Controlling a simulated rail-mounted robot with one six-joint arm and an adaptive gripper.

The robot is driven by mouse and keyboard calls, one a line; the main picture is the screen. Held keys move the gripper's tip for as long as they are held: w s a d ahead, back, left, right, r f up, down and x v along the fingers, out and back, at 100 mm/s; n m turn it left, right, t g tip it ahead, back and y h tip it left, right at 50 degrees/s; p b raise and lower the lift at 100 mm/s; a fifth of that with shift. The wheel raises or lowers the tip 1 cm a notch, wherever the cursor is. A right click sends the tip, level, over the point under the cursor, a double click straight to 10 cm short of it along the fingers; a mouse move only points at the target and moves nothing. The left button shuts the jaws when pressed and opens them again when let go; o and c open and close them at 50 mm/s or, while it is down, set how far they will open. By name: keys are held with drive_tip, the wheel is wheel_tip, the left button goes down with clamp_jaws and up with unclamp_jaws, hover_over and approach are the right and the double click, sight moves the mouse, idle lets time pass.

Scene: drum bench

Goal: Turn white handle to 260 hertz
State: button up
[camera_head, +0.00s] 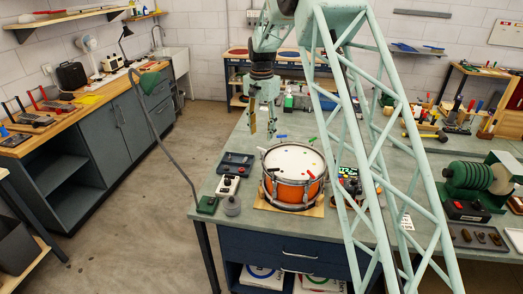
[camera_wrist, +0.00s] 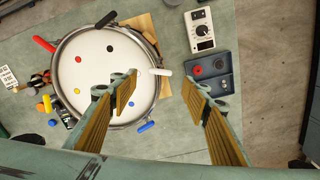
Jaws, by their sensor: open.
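The drum (camera_head: 294,190) has an orange shell and a white head, and stands on a wooden board on the bench. In the wrist view the drum (camera_wrist: 90,65) fills the left half. The white handle (camera_wrist: 160,71) sticks out from its right rim there. My gripper (camera_wrist: 160,100) is open and empty, its two wood-coloured fingers apart, with the white handle showing beyond the gap between them. In the head view my gripper (camera_head: 262,122) hangs above the drum's back left side, clear of it. I cannot read any hertz value.
Red (camera_wrist: 42,43), black (camera_wrist: 107,19) and blue (camera_wrist: 145,126) handles stand around the rim. A white box with a dial (camera_wrist: 201,28) and a dark box with knobs (camera_wrist: 210,76) lie beside the drum. A green coil machine (camera_head: 470,178) stands at the bench's right.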

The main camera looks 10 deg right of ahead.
sight(262, 149)
drive_tip(key=shift+f, duration=4.75)
drive_tip(key=shift+c, duration=0.6)
drive_tip(key=c, duration=0.8)
